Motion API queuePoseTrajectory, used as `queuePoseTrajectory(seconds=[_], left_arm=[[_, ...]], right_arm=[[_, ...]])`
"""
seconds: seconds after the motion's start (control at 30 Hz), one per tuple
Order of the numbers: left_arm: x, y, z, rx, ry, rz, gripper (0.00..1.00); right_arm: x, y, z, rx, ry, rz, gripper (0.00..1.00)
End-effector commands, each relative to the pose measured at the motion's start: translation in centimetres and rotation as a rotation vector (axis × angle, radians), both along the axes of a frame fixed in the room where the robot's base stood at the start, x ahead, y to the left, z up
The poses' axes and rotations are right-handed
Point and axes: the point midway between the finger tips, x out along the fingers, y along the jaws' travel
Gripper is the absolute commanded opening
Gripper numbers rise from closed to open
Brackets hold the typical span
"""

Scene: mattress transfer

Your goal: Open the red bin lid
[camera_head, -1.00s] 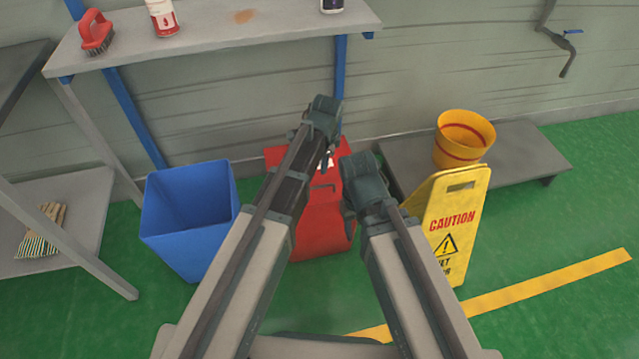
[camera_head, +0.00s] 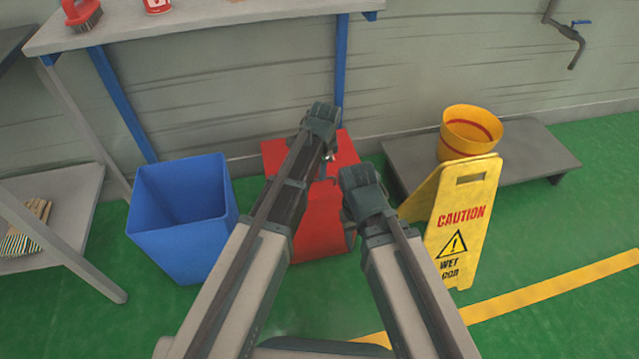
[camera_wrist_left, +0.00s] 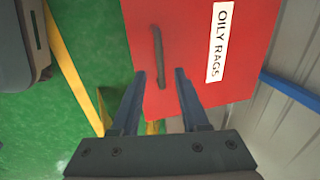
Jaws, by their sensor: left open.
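The red bin (camera_head: 322,222) stands on the floor near the wall in the head view, partly covered by my arms. In the left wrist view its red lid (camera_wrist_left: 190,30) carries a white "OILY RAGS" label (camera_wrist_left: 219,42) and a dark bar handle (camera_wrist_left: 158,58). The lid looks shut. My left gripper (camera_head: 328,158) is over the bin; in the left wrist view its fingers (camera_wrist_left: 160,74) are spread, with the handle lying ahead between the tips. Contact cannot be told. My right gripper (camera_head: 358,190) is beside the bin's right side; its fingers are not clear.
A blue open bin (camera_head: 180,230) stands left of the red bin. A yellow caution sign (camera_head: 462,215) and a low grey platform (camera_head: 540,150) with a yellow bucket (camera_head: 462,143) are at the right. A shelf (camera_head: 210,25) overhangs behind. Green floor is free at the front right.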

Motion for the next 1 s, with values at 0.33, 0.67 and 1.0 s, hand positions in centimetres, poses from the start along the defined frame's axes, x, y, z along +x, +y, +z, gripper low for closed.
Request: queuePoseTrajectory(seconds=[0.33, 0.67, 1.0], left_arm=[[0.8, 0.3, -4.5, 0.000, 0.000, 0.000, 0.45], [0.9, 0.3, -4.6, 0.000, 0.000, 0.000, 0.45], [0.9, 0.3, -4.6, 0.000, 0.000, 0.000, 0.00]], right_arm=[[0.0, 0.0, -4.5, 0.001, -0.001, 0.007, 0.50], [0.0, 0.0, -4.6, 0.002, -0.001, 0.007, 0.50], [0.0, 0.0, -4.6, 0.002, -0.001, 0.007, 0.50]])
